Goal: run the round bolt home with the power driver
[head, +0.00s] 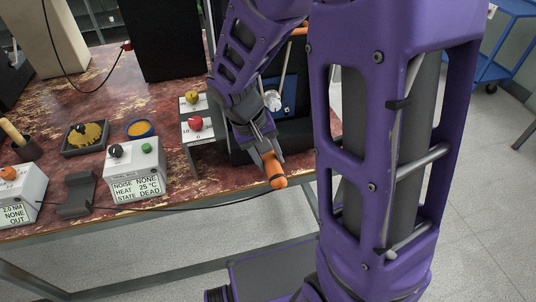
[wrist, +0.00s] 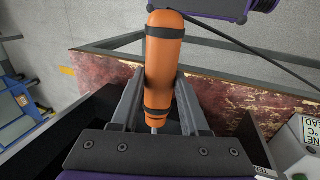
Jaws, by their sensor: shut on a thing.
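The power driver (head: 276,178) is an orange cylinder with black bands, tilted, at the table's front edge in the head view. My gripper (head: 268,157) is shut on it. In the wrist view the driver (wrist: 165,50) stands between the two grey fingers, with a thin grey shaft at its lower end. A dark cable runs from the driver's side leftward along the table front. I cannot make out the round bolt in either view. A box at the left edge (head: 20,190) reads 2.0 NM, NONE, OUT.
A white box (head: 135,170) reads NOISE NONE, HEAT 25 °C, STATE DEAD. A black cradle (head: 75,196) stands empty left of it. A tray (head: 68,148) holds a yellow gear; a blue-rimmed dish (head: 139,136) stands nearby. Red (head: 195,124) and yellow (head: 192,97) knobs sit left of my arm.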

